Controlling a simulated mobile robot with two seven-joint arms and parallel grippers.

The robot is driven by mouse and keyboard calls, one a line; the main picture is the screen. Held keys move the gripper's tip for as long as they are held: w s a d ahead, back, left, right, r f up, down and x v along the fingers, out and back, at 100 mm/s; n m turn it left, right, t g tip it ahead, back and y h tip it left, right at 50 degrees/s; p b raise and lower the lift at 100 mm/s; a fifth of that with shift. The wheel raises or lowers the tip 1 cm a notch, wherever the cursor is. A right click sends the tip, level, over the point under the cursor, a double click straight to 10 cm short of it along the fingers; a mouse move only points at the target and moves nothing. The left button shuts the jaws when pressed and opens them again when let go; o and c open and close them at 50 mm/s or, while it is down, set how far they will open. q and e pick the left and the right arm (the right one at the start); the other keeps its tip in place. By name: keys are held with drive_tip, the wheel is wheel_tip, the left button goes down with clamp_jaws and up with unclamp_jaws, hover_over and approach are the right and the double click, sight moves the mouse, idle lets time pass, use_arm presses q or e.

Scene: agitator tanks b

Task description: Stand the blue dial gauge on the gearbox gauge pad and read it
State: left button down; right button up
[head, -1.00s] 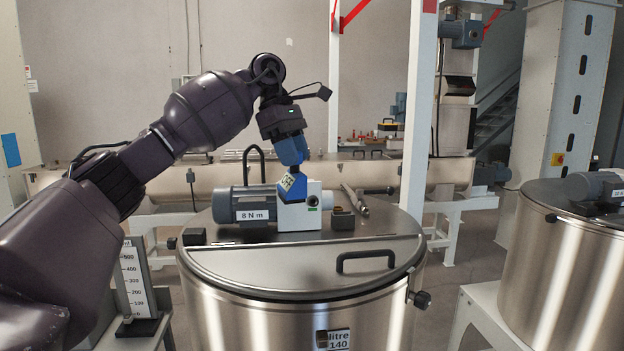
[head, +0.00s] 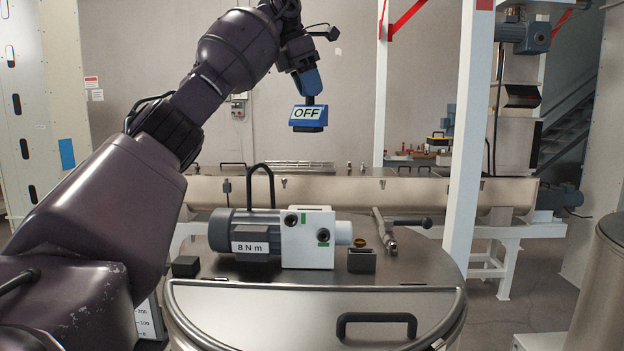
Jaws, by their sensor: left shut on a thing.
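The blue dial gauge (head: 308,114) shows a white face reading "OFF". My left gripper (head: 309,92) is shut on its top and holds it in the air, apart from the gearbox. The white gearbox (head: 307,242) lies on the tank lid, joined to a grey motor (head: 243,231) labelled "8 N m". Its front has two dark round ports and green marks. I cannot tell which part of it is the gauge pad. My right gripper is not in view.
The steel tank lid (head: 250,320) carries a black handle (head: 376,322), a small black block (head: 186,266), a dark open holder (head: 362,260) and a metal tool (head: 386,232). A white post (head: 463,150) stands at the right. A long trough (head: 400,195) runs behind.

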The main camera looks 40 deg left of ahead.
sight(291, 124)
use_arm(q)
wheel_tip(291, 124, down, 18)
drive_tip(key=shift+r, duration=0.15)
idle(0.7)
drive_tip(key=c, duration=0.8)
unclamp_jaws()
drive_tip(key=shift+o, duration=0.2)
drive_tip(key=v, duration=1.2)
